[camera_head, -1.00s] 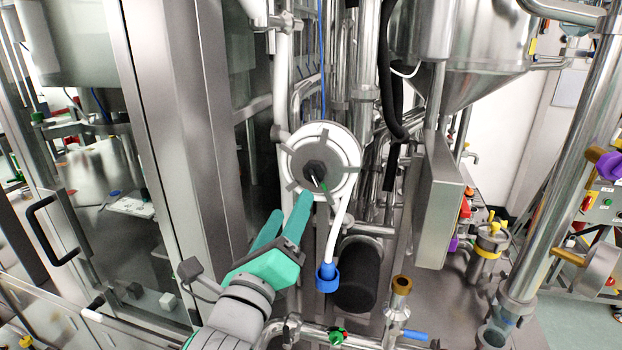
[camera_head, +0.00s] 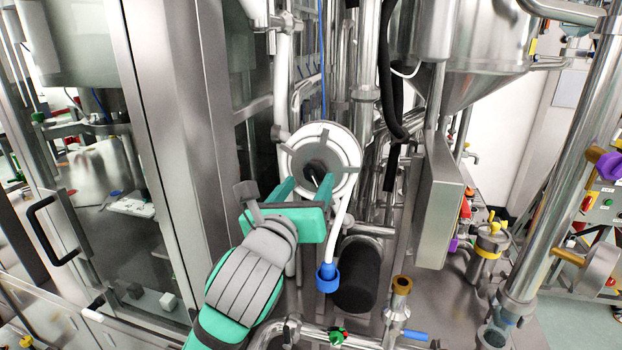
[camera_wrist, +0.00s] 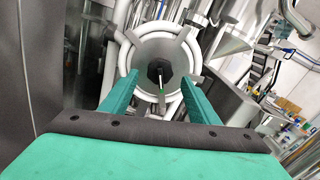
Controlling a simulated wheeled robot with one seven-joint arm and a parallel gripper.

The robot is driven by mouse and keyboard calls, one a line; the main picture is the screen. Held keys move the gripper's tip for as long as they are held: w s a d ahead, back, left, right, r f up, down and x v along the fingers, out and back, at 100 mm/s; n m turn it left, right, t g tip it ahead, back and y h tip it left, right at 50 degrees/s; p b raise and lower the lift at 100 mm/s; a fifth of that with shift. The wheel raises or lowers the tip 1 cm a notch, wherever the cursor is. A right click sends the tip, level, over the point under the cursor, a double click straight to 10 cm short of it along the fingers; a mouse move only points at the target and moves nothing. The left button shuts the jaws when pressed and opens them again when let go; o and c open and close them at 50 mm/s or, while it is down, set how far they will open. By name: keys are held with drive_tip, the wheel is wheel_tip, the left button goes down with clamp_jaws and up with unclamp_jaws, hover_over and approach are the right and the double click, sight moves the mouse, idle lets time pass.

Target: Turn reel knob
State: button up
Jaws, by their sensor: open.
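The hose reel (camera_head: 298,160) is a white ring with grey spokes, upright in the middle of the head view. Its dark knob (camera_head: 314,171) sits at the reel's centre; it also shows in the wrist view (camera_wrist: 159,72). My gripper (camera_head: 305,188) is teal, just below and in front of the reel. In the wrist view the two fingers (camera_wrist: 158,92) are spread apart, one on each side of the knob's line, with nothing between them that I can see held. I cannot tell whether a fingertip touches the reel.
A white hose (camera_head: 337,232) hangs from the reel to a blue nozzle (camera_head: 327,278). A black cylinder (camera_head: 356,278) is beside it. A glass-fronted cabinet frame (camera_head: 170,130) stands at left, a steel box (camera_head: 439,205) at right. Steel pipes run behind.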

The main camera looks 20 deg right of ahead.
sight(312, 176)
drive_tip(key=shift+x, duration=1.65)
drive_tip(key=c, duration=1)
drive_tip(key=shift+c, duration=0.2)
drive_tip(key=shift+n, duration=0.3)
